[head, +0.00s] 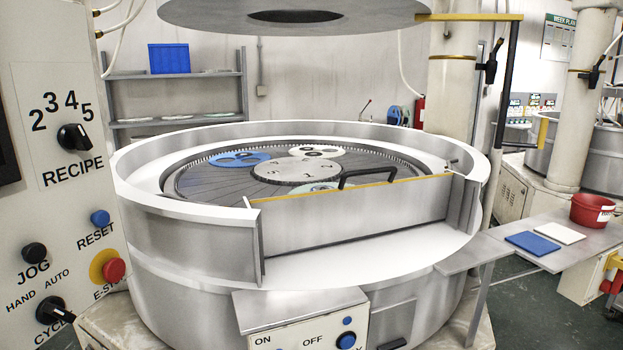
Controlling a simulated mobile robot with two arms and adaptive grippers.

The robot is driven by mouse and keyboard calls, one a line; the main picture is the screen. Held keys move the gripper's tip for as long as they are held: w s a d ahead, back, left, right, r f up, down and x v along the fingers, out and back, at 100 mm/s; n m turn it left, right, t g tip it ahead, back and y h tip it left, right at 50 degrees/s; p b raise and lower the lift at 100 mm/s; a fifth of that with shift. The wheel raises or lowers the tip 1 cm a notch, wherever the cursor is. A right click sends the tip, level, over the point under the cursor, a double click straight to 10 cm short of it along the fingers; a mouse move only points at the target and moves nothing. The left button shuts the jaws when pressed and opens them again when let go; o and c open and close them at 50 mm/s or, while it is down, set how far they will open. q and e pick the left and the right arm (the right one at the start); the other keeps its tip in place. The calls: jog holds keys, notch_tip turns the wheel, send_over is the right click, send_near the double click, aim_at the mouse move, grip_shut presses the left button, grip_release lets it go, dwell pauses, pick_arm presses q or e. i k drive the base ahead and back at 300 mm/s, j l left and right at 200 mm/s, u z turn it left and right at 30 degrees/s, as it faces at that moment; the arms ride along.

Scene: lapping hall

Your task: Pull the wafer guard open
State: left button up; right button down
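The wafer guard (350,222) is a flat grey metal panel with a yellow top edge. In the head view it stands upright across the gap in the front of the round machine's rim wall (185,235). A black bar handle (380,172) shows at its top edge, right of the middle. Behind the guard lies the lapping plate (215,183) with blue, white and grey discs on it; the guard hides its near part. Neither of my grippers is in view, and nothing touches the handle.
A control panel (60,200) with knobs and buttons stands close at the left. A grey side table (475,250) with a blue pad and a white pad is at the right, with a red bucket (592,209) behind. A switch box (300,318) juts out at the front. A large round plate (220,12) hangs above.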

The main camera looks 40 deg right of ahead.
aim_at(294, 223)
jog(key=z, duration=0.85)
